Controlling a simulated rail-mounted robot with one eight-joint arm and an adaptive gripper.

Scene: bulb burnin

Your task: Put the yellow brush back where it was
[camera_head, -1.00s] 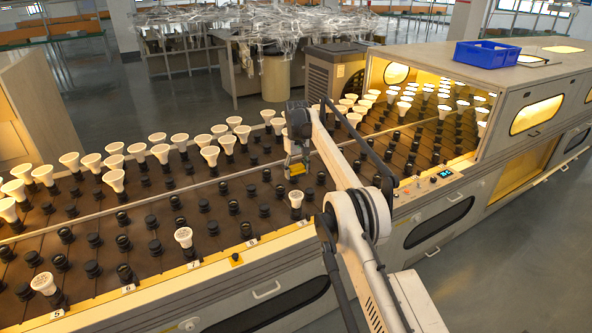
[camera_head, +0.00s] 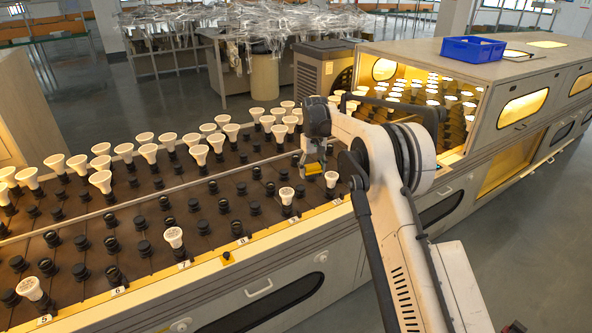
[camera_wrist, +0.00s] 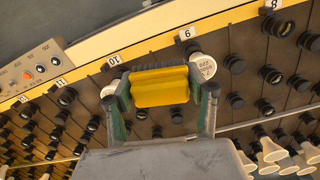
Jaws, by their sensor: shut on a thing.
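My gripper (camera_head: 314,160) is shut on the yellow brush (camera_wrist: 160,87), which sits crosswise between its two fingers in the wrist view. In the head view the yellow brush (camera_head: 314,168) shows small at the fingertips, over the near part of the socket bed. It looks raised above the brown bed; the exact height is hard to tell. Two white bulbs, one (camera_head: 331,179) by the 10 label and one (camera_head: 286,195) by the 9 label, stand close to it near the front edge. In the wrist view they show beside the fingers.
The brown bed (camera_head: 205,231) carries rows of black sockets and several white bulbs, with a yellow numbered strip along its front edge. A lit tunnel housing (camera_head: 497,95) stands at the right, with a blue crate (camera_head: 473,49) on top. A control panel (camera_wrist: 30,70) shows in the wrist view.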

